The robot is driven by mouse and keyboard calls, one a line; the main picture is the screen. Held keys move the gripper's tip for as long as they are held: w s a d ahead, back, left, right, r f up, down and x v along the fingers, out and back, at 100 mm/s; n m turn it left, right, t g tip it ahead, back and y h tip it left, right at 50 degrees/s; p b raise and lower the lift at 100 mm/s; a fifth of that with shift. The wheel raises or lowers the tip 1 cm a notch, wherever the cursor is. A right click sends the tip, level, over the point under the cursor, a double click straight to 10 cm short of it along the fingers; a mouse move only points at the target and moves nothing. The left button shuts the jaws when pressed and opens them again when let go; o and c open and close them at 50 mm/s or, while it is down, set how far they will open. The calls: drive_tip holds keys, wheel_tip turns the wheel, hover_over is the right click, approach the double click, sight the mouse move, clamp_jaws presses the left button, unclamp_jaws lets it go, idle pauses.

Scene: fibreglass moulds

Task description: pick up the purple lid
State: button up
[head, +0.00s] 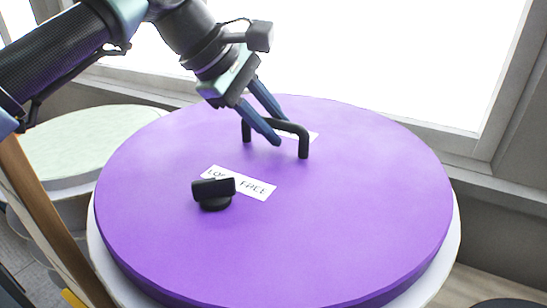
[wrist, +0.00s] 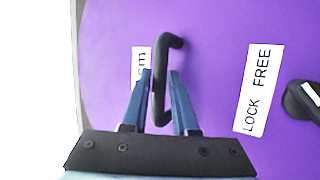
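The purple lid (head: 340,225) is a large round disc lying flat on a white round body (head: 440,270). A black bar handle (head: 303,143) stands up from its top towards the back. My gripper (head: 276,130) reaches down from the upper left with its blue fingers apart on either side of the handle bar. In the wrist view the handle (wrist: 161,80) runs between the two open fingers (wrist: 162,75), with a gap on the right side. I cannot tell whether the left finger touches it. The purple lid (wrist: 215,40) fills most of that view.
A black knob (head: 213,193) sits on the lid beside a white label reading "LOCK FREE" (head: 255,187). It also shows at the wrist view's right edge (wrist: 303,100). A pale green round top (head: 80,140) stands at the left. A bright window and sill (head: 490,185) lie behind.

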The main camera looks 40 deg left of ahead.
drive_tip(key=shift+w+f, duration=0.2)
drive_tip(key=shift+c, duration=0.3)
drive_tip(key=shift+s+r, duration=0.1)
clamp_jaws()
drive_tip(key=shift+r, duration=0.1)
idle(0.8)
